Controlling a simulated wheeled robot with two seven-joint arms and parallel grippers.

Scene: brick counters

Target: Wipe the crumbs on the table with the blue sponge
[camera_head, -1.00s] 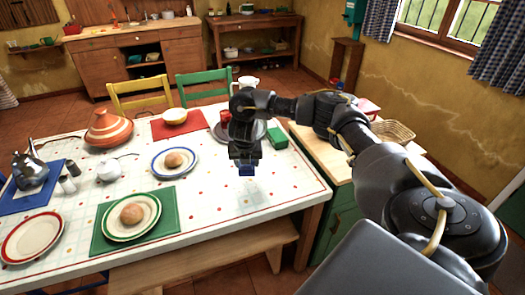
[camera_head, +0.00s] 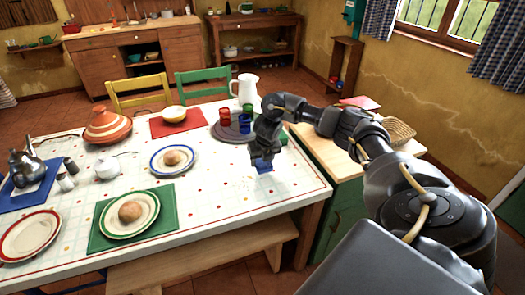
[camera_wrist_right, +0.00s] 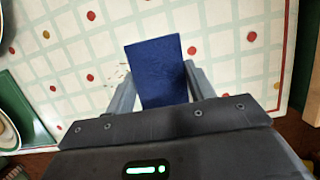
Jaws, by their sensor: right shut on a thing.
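My right gripper (camera_head: 262,159) is shut on the blue sponge (camera_head: 264,169), low over the right part of the table (camera_head: 225,200). In the right wrist view the sponge (camera_wrist_right: 157,70) sits between the two fingers and points away from the palm. I cannot tell whether it touches the cloth. A few small brown and pale crumbs (camera_wrist_right: 122,74) lie on the checked cloth just left of the sponge in that view. In the head view I cannot tell crumbs from the cloth's printed dots. My left gripper is not in view.
A plate with bread (camera_head: 172,159) and a green placemat (camera_head: 166,222) lie to the left. A bench (camera_head: 205,256) runs along the front.

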